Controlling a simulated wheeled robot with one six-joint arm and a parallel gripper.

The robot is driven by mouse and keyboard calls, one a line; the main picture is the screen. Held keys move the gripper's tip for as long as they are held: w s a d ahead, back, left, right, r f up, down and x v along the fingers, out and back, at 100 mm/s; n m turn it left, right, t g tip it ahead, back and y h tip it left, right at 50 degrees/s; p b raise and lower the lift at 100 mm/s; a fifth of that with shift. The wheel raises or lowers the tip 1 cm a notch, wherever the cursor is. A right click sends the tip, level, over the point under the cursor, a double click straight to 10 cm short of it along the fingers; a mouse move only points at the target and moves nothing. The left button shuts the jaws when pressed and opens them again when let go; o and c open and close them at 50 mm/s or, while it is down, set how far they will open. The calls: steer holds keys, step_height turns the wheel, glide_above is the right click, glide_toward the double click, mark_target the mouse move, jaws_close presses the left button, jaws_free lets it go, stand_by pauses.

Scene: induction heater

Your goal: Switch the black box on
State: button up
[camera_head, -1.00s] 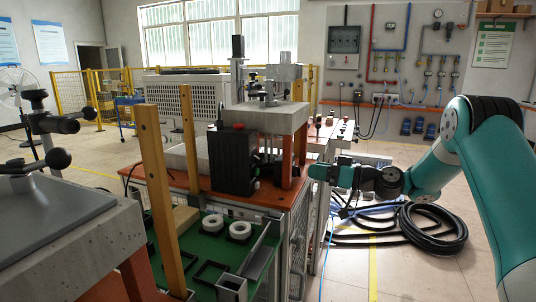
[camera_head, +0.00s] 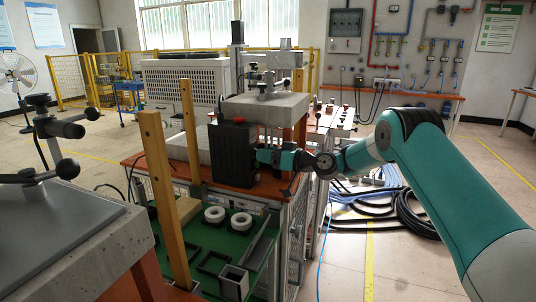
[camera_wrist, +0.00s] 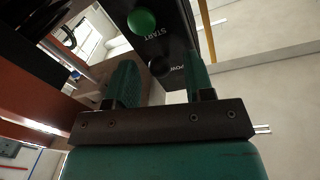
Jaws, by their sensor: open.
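The black box (camera_head: 233,155) stands upright on the orange tabletop, with a red button (camera_head: 239,120) on its top. In the wrist view, the box (camera_wrist: 172,38) shows a green button (camera_wrist: 142,20) marked START. Below it is a partly hidden label that seems to read POWER, with a dark round knob (camera_wrist: 160,67) beside it. My gripper (camera_head: 262,157) is at the right side of the box, close to its face. Its two teal fingers (camera_wrist: 160,76) are apart, with the dark knob showing between them. I cannot tell whether they touch it.
A concrete slab (camera_head: 264,106) carrying a metal fixture stands just behind and right of the box. Wooden posts (camera_head: 165,200) rise in front to the left. A green shelf (camera_head: 225,232) with white rings is below. Black hoses (camera_head: 400,212) lie on the floor at right.

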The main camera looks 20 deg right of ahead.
jaws_close()
steer(key=shift+r, duration=0.1)
steer(key=shift+w+a+r+n+g+h+p, duration=0.1)
steer(key=shift+r+g+h+p, duration=0.55)
steer(key=shift+g+h+p, duration=0.7)
steer(key=shift+w+a+r+n+g+h+p, duration=0.1)
steer(key=shift+r+g+h+p, duration=0.6)
steer(key=shift+h+p, duration=0.8)
steer(key=shift+a+r+n+g+h+p, duration=0.1)
steer(key=shift+r+g+h+p, duration=0.75)
steer(key=shift+p, duration=0.95)
steer(key=shift+f+g, duration=0.25)
steer(key=shift+g, duration=0.05)
